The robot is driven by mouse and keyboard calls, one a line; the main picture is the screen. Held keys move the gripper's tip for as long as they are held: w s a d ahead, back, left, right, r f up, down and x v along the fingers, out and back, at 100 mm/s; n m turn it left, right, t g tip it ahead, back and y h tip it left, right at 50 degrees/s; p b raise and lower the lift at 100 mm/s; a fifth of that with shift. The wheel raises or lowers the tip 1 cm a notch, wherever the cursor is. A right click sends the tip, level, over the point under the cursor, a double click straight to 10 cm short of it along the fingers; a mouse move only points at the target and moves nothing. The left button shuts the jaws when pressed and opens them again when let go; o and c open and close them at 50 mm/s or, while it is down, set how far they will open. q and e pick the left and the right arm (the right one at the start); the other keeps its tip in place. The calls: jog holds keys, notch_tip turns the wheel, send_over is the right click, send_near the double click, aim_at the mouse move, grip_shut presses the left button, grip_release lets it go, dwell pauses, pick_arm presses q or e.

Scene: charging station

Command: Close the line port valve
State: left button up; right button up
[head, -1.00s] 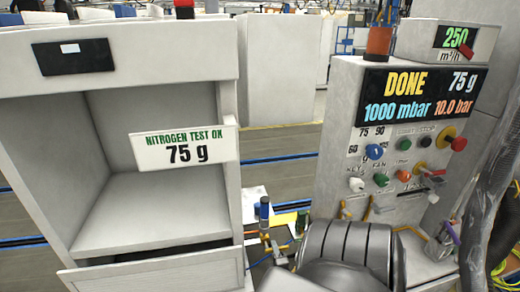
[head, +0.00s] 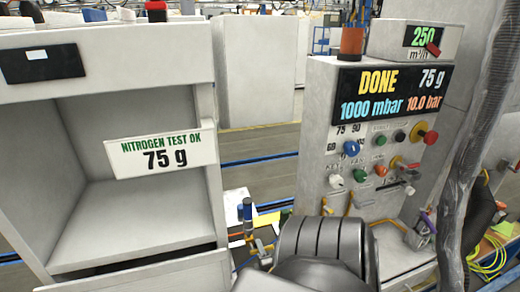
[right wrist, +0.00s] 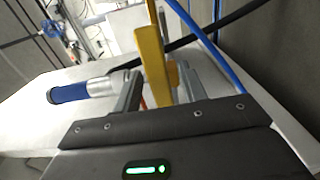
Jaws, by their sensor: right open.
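A flat yellow lever (right wrist: 153,62), which looks like the valve handle, stands upright between the fingers of my right gripper (right wrist: 158,85) in the right wrist view. The fingers are apart, one on each side of it; I cannot tell whether either touches it. The valve body is hidden behind the gripper. In the head view my right arm's dark grey link covers the area in front of the control panel and hides most of the gripper. My left gripper is not in view.
A blue-sleeved cylinder (right wrist: 70,93) lies left of the fingers; a blue hose (right wrist: 205,42) runs close on the right. The control panel (head: 345,110) reads DONE, 75 g. An open cabinet (head: 135,215) with a nitrogen test sign (head: 161,153) stands left. A thick grey hose (head: 485,130) hangs right.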

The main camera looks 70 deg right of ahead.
jog(key=b+v, duration=0.1)
jog(key=v, duration=0.9)
jog(key=shift+s+a, duration=0.25)
jog(key=shift+a, duration=0.05)
